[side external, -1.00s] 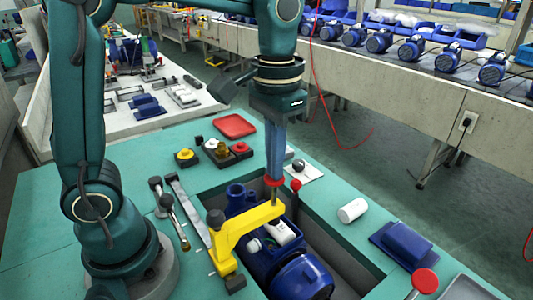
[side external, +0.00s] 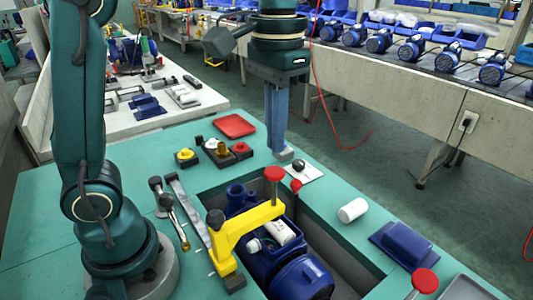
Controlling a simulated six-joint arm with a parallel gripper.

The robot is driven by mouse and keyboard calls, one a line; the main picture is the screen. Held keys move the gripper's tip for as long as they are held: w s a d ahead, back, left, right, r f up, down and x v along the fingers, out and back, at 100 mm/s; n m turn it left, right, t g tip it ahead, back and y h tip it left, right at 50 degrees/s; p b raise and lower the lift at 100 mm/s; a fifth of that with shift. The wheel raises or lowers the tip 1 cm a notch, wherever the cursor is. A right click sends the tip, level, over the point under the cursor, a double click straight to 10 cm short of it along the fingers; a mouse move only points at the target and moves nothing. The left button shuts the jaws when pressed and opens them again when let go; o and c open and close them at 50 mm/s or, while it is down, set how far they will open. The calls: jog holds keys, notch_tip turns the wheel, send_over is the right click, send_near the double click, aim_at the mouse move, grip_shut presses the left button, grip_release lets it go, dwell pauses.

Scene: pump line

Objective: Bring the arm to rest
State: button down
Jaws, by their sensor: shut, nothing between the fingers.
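My gripper (side external: 284,153) hangs pointing down above the far edge of the bench opening. It is shut and holds nothing. Its tip is above and apart from a red knob (side external: 274,174) on top of a yellow clamp arm (side external: 245,225). The clamp arm reaches over a blue pump with a motor (side external: 300,275), which sits in the opening. A white part (side external: 280,232) lies on the pump under the clamp.
A white plate with a dark knob (side external: 298,168) lies near my gripper. A red tray (side external: 235,125) lies at the back. Tools (side external: 170,210) lie left of the opening.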

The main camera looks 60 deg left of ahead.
jog(key=shift+r, duration=0.75)
jog(key=shift+s, duration=0.15)
jog(key=shift+s+a, duration=0.1)
jog(key=shift+s, duration=0.15)
jog(key=s+a+f+t, duration=0.2)
jog(key=s+f+t, duration=0.3)
jog(key=s+f, duration=0.2)
jog(key=shift+s+t, duration=0.3)
jog(key=shift+s, duration=0.2)
